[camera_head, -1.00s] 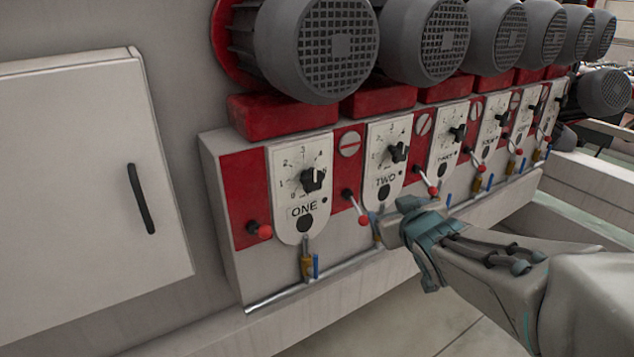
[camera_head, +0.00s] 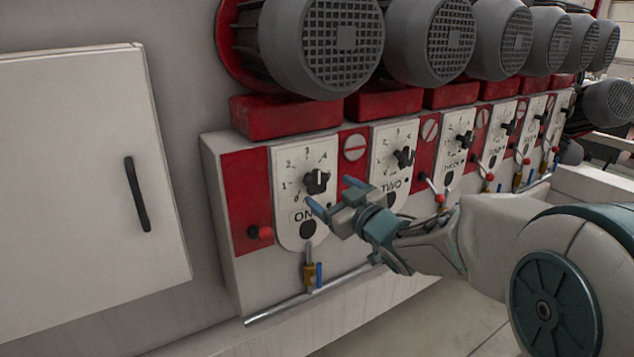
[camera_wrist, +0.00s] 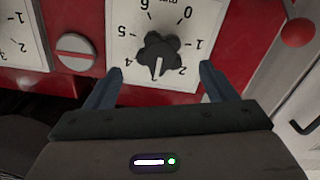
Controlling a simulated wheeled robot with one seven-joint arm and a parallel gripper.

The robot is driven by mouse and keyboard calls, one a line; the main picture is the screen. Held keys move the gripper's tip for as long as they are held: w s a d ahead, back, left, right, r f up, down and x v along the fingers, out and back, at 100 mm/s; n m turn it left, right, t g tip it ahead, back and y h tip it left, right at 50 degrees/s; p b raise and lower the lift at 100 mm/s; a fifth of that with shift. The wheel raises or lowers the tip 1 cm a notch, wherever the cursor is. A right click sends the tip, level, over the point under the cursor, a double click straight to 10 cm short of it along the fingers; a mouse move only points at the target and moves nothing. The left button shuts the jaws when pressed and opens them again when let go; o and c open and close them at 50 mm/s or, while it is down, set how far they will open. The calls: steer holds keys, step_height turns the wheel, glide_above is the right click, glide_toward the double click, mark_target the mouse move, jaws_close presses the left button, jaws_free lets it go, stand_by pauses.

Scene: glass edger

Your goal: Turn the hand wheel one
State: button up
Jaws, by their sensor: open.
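The hand wheel one is a black lobed knob (camera_head: 317,181) on the white dial plate marked ONE (camera_head: 290,167). In the wrist view the knob (camera_wrist: 160,56) shows upside down, with a white line on it and numbers around it. My gripper (camera_head: 333,195) is open and empty, in front of the lower right of plate ONE. In the wrist view its two blue fingers (camera_wrist: 158,72) are spread to either side below the knob, apart from it. The gripper hides part of the plate's lettering and lower right edge.
The black knob of plate TWO (camera_head: 404,157) is close to the right, with more dials beyond. A red ball lever (camera_head: 261,232) sticks out left of plate ONE. A slotted screw (camera_head: 355,147) lies between the plates. Grey motors (camera_head: 318,45) overhang above. A valve (camera_head: 309,275) sits below.

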mark_target(319, 183)
steer(key=x, duration=0.6)
steer(key=shift+w+a, duration=0.2)
steer(key=shift+w, duration=0.05)
steer(key=c, duration=1)
